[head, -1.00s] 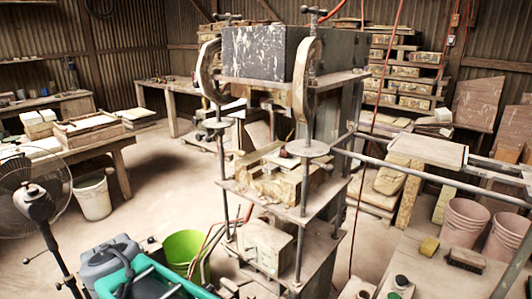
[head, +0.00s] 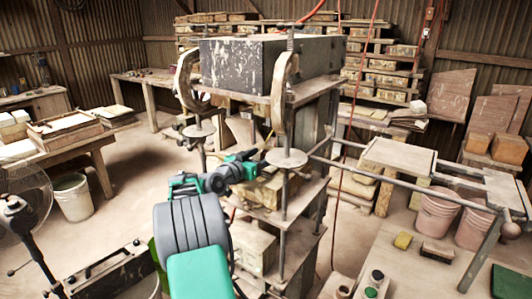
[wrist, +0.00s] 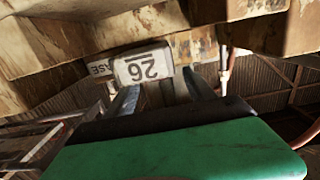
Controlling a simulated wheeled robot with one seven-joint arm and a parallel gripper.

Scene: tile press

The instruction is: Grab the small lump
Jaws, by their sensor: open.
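My gripper (head: 250,160) reaches into the press opening, just left of a round metal plate on the near post. In the wrist view my gripper (wrist: 162,92) shows two grey fingers set apart, with no lump visible between them. A pale label marked 26 (wrist: 150,67) shows upside down beyond the fingers, below worn yellowish metal parts. I cannot make out the small lump for sure in either view; my arm and the round plate hide part of the press's inside.
The tile press (head: 270,62) stands mid-room, with posts and clamps close around my gripper. A metal rail frame (head: 410,160) juts right from the press.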

